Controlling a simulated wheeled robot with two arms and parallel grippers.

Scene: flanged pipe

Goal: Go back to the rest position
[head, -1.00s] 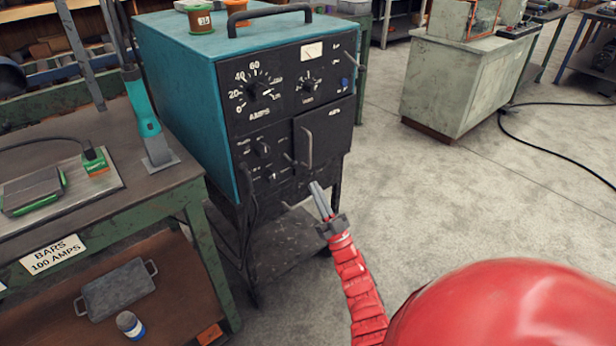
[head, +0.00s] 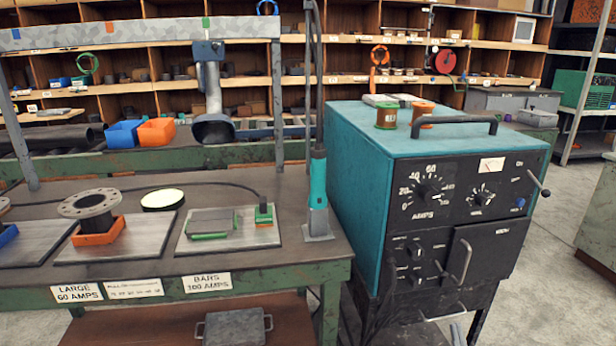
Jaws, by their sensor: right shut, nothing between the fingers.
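The tip of my right gripper (head: 457,334) shows at the bottom edge, in front of the lower part of the teal welding machine (head: 350,190). Its fingers are shut and empty; the rest of it is cut off. My left gripper is not in view. The flanged pipe (head: 92,212) stands upright on an orange block at the left of the workbench (head: 160,268). A teal-handled tool (head: 318,185) stands upright at the bench's right end.
The welding machine stands close to the bench, with a dial (head: 428,192), a handle (head: 462,262) and a side lever (head: 538,182). Spools (head: 387,117) sit on top. A grey funnel hood (head: 213,118) hangs over the bench. Open floor (head: 560,215) lies to the right.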

